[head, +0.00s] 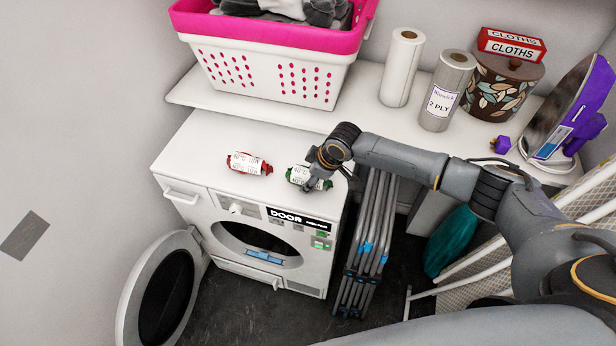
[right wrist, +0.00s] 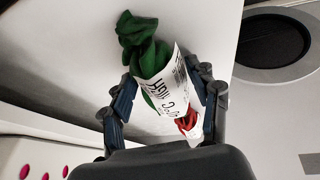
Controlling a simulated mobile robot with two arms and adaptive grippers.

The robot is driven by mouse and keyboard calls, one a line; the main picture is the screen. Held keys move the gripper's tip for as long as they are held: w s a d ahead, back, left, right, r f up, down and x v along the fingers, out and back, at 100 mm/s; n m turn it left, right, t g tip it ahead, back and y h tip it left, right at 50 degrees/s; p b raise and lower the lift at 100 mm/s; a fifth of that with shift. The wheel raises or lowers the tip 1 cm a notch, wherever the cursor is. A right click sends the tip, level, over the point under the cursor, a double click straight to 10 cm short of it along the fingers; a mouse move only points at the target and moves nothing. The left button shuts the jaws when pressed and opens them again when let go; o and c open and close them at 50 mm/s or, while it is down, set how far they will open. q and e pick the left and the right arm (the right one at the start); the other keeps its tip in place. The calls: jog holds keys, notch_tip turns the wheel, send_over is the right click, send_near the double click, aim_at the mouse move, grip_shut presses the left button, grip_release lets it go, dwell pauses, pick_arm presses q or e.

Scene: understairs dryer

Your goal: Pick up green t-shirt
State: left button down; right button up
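The green t-shirt (head: 300,176) is a small roll with a white printed label, at the right front of the white dryer's top (head: 205,145). My right gripper (head: 325,178) is down at its right end in the head view and covers part of it. In the right wrist view the rolled green t-shirt (right wrist: 150,60) lies between the two fingers of my right gripper (right wrist: 163,88). The fingers are very close to its sides; whether they press on it I cannot tell. My left gripper is not in view.
A rolled red t-shirt (head: 249,164) lies left of the green one. A pink-rimmed basket (head: 270,75), paper rolls (head: 402,68) and an iron (head: 570,115) stand on the shelf behind. The dryer's round door (head: 165,285) hangs open. A folded rack (head: 370,240) stands right of the dryer.

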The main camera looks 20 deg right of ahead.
jog(key=c, duration=0.6)
